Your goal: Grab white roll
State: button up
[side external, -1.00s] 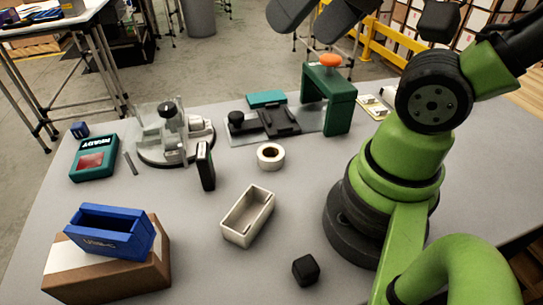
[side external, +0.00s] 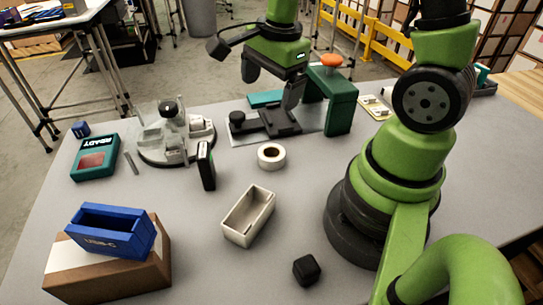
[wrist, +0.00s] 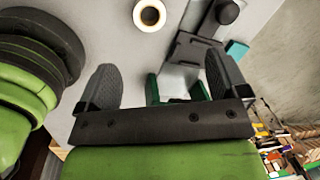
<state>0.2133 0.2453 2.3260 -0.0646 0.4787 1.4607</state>
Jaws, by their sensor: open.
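The white roll (side external: 271,156) lies flat on the grey table, its dark brown core facing up. It also shows in the wrist view (wrist: 149,15) at the top edge, beyond my fingertips. My gripper (side external: 272,84) is open and empty. In the side view it is in the air, up and behind the roll, by the black fixture and the green arch. In the wrist view its two dark fingers (wrist: 162,82) are spread wide, with part of the green arch showing between them. The gripper and the roll are apart.
A green arch (side external: 341,105) with an orange knob stands behind the roll, next to a black fixture (side external: 268,124). A small black upright device (side external: 205,165) is left of the roll. An open white box (side external: 233,232) is in front. Bare table surrounds the roll.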

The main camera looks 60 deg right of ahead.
notch_tip(320, 180, down, 7)
jog(key=d+m+g, duration=0.2)
jog(key=m, duration=0.3)
send_over(271, 153)
jog(key=s, duration=0.2)
jog(key=shift+m, duration=0.3)
jog(key=f, duration=0.5)
jog(key=shift+w+a, duration=0.15)
jog(key=shift+a, duration=0.15)
jog(key=f, duration=0.3)
jog(key=a+f, duration=0.1)
jog(key=shift+w+f, duration=0.2)
jog(key=shift+w, duration=0.1)
jog(key=shift+f, duration=0.45)
jog(key=c, duration=1.1)
jog(key=shift+o, duration=0.2)
jog(key=shift+r, duration=0.1)
